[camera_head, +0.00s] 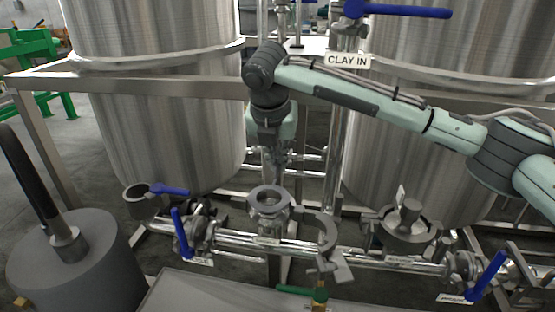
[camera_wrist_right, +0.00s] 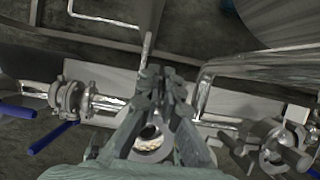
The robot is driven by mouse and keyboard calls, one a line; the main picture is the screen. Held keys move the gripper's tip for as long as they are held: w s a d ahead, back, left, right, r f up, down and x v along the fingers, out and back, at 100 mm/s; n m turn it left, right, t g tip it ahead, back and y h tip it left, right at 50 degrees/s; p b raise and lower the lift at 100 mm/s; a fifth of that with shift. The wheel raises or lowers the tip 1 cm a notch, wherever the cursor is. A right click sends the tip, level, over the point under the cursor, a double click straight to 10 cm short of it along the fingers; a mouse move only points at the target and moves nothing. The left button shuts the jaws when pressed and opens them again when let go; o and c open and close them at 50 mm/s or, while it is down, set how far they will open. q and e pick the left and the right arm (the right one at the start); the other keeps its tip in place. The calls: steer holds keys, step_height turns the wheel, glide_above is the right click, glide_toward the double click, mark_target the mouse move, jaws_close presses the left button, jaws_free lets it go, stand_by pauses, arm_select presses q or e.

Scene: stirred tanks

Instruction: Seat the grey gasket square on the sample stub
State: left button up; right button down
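The sample stub (camera_head: 268,226) stands up from the horizontal pipe in the middle of the head view. A grey ring that looks like the gasket (camera_head: 255,206) lies at its top. I cannot tell whether it sits exactly square. The ring also shows between my fingers in the right wrist view (camera_wrist_right: 150,153). My right gripper (camera_head: 275,165) points down above the stub, apart from it. Its fingers (camera_wrist_right: 162,78) come close together at the tips, with nothing visible between them. My left gripper is out of view.
An open grey clamp (camera_head: 328,236) hangs right of the stub. Blue-handled valves (camera_head: 181,232) stand along the pipe at left and right (camera_head: 487,276). A green-handled valve (camera_head: 302,292) is in front. Steel tanks (camera_head: 160,100) and frame rails stand behind.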

mark_target(278, 172)
steer(key=shift+f, duration=0.55)
steer(key=shift+f, duration=0.5)
steer(key=shift+f, duration=0.4)
steer(key=shift+f, duration=0.1)
steer(key=c, duration=1.6)
jaws_free()
steer(key=shift+c, duration=0.2)
steer(key=v, duration=1.2)
